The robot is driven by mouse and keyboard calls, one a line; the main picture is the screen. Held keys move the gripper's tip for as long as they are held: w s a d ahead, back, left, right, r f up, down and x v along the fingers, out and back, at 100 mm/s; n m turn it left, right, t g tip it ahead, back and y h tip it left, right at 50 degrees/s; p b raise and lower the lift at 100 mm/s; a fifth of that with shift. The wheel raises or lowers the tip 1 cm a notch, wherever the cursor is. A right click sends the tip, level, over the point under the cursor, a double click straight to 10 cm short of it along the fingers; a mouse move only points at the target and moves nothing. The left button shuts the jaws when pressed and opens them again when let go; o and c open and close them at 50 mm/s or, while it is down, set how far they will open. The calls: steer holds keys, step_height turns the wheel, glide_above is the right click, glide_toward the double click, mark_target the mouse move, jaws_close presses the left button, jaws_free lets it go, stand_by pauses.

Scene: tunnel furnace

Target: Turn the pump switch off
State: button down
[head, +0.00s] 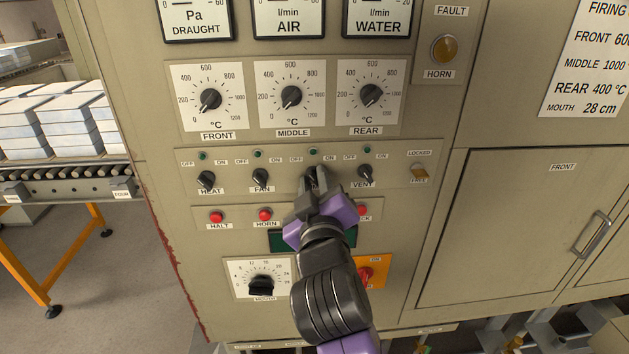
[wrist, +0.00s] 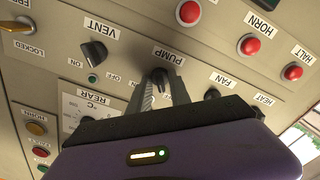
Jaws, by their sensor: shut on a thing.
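The pump switch is a small black rotary knob on the beige control panel, in the row with the heat, fan and vent switches. In the wrist view the pump switch (wrist: 159,76) sits between the two fingers of my gripper (wrist: 162,85), beside its PUMP label. In the head view my gripper (head: 315,178) reaches up to the panel and covers most of the knob and its label. My gripper is shut on the pump switch. The OFF mark is at the knob's upper left and ON at its upper right; which way the knob points is hidden.
The vent switch (head: 366,174) is close on the right and the fan switch (head: 261,177) on the left. Red push buttons, including the horn button (head: 265,214), sit below. A mouth dial (head: 261,284) and a red-and-orange switch (head: 366,274) are lower down.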

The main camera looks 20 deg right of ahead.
steer(key=c, duration=1.5)
jaws_free()
steer(key=b+v, duration=0.2)
steer(key=v, duration=0.5)
steer(key=shift+s+a, duration=0.15)
steer(key=shift+s, duration=0.2)
